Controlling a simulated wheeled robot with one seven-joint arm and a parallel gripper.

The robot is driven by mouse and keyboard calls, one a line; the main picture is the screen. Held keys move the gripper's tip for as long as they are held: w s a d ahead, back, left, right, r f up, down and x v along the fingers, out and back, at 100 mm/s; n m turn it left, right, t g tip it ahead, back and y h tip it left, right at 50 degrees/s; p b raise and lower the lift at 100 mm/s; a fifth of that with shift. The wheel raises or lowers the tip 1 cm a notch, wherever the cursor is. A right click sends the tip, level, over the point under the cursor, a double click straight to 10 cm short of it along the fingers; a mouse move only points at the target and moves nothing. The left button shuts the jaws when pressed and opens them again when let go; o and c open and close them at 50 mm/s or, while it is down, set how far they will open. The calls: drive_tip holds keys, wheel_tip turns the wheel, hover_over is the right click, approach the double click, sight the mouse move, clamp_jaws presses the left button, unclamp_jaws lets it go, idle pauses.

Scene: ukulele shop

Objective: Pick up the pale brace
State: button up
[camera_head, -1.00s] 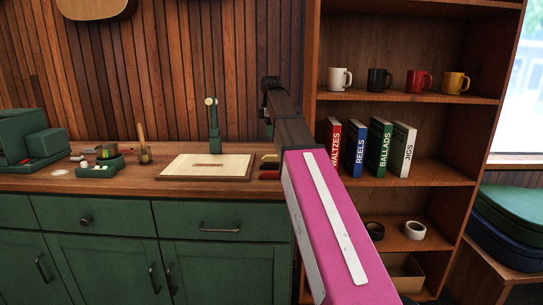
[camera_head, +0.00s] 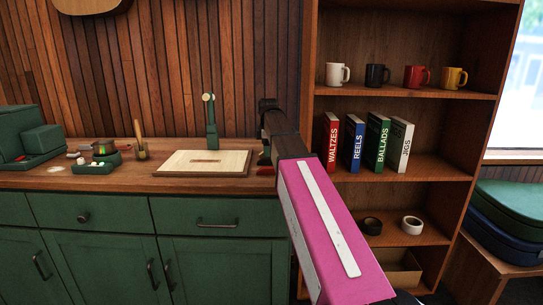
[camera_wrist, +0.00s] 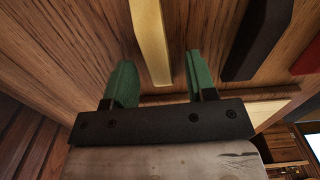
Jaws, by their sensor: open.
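The pale brace (camera_wrist: 151,40) is a long, narrow, cream-yellow strip lying on the wooden counter in the wrist view. My gripper (camera_wrist: 157,75) is open, with its two green fingers spread apart. The near end of the pale brace lies between the fingers, slightly nearer the right one, with a gap on each side. I cannot tell how high the fingertips are above the wood. In the head view my arm hides the pale brace and the fingers.
A dark brace (camera_wrist: 258,38) and a red brace (camera_wrist: 308,60) lie to the right of the pale one. A pale board (camera_head: 170,165) lies on the counter (camera_head: 120,180), with a green stand (camera_head: 211,130) behind it. A bookshelf (camera_head: 440,170) rises at the right.

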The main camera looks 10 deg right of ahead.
drive_tip(key=shift+f, duration=0.3)
clamp_jaws()
drive_tip(key=shift+r, duration=0.15)
